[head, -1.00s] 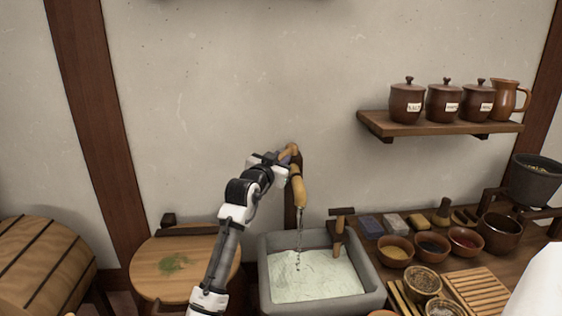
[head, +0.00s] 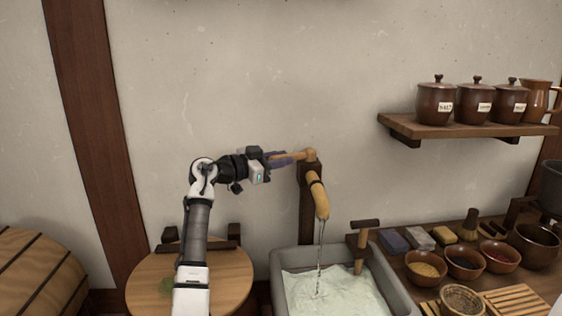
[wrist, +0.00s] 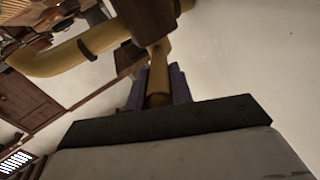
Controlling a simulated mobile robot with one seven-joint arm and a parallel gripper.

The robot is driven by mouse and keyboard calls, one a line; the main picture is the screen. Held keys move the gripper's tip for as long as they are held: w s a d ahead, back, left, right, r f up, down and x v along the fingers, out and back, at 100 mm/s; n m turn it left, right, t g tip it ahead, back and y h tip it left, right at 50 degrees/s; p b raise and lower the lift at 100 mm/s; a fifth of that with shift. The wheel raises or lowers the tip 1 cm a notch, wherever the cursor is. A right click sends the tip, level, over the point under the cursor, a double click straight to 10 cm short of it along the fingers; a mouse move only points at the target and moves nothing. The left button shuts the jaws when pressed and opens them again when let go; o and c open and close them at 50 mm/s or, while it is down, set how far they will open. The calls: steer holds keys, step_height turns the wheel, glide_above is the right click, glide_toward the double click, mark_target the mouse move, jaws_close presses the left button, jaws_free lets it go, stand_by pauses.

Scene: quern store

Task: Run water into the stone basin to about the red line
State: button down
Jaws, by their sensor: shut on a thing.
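The stone basin (head: 278,282) stands below the tap, and pale, rippled water (head: 335,292) covers the part of its inside in view. Its front is cut off, and I see no red line. A thin stream (head: 320,250) falls from the bamboo-coloured spout (head: 318,197) into it. The spout is on a dark wooden post (head: 306,215). My gripper (head: 282,160) is shut on the wooden tap lever (head: 301,155), which points left from the post top. In the wrist view, the lever (wrist: 158,82) lies between the purple fingers, with the spout (wrist: 60,56) at upper left.
A T-shaped wooden piece (head: 361,248) stands at the basin's right side. A round wooden table (head: 215,275) is left of the basin. Several bowls, including one of yellow powder (head: 425,265), stand to the right. A shelf (head: 465,128) holds lidded jars. The wall above the tap is clear.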

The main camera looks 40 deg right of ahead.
steer(key=shift+w+m+g, duration=0.25)
steer(key=shift+m+g, duration=0.05)
steer(key=c, duration=1.2)
jaws_free()
steer(key=shift+c, duration=0.2)
steer(key=w+a+b, duration=0.1)
steer(key=a+b, duration=0.1)
steer(key=a, duration=1.1)
steer(key=shift+w+a+b, duration=0.3)
steer(key=shift+w+b, duration=0.1)
